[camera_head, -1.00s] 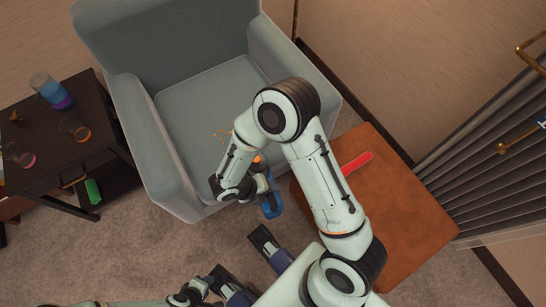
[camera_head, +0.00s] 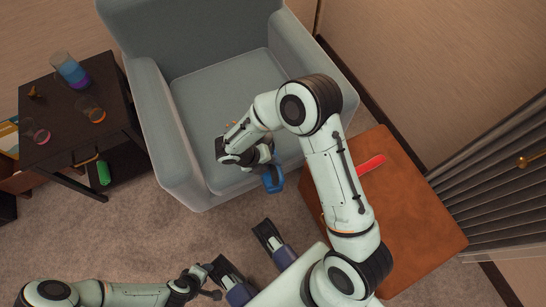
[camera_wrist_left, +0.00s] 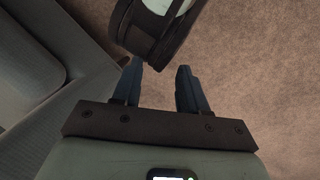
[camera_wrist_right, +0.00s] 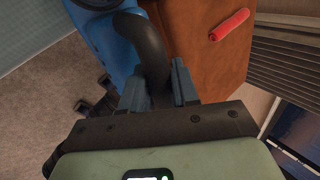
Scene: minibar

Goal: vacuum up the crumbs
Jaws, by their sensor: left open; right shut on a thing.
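A blue handheld vacuum (camera_head: 273,180) with a dark handle shows in the head view near the front of the grey armchair's seat (camera_head: 205,95). My right gripper (camera_wrist_right: 160,88) is shut on its dark curved handle (camera_wrist_right: 150,45) in the right wrist view. In the head view my right wrist is above the seat and hides part of it. Only a trace of orange crumbs (camera_head: 232,126) shows beside my right forearm; most are hidden. My left gripper (camera_wrist_left: 160,85) is open and empty, low over the carpet.
A dark side table (camera_head: 70,130) with glasses and a colourful carafe (camera_head: 70,70) stands left of the armchair. A brown leather ottoman (camera_head: 420,225) with a red object (camera_head: 370,164) is at right. Carpet (camera_head: 150,235) is clear in front.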

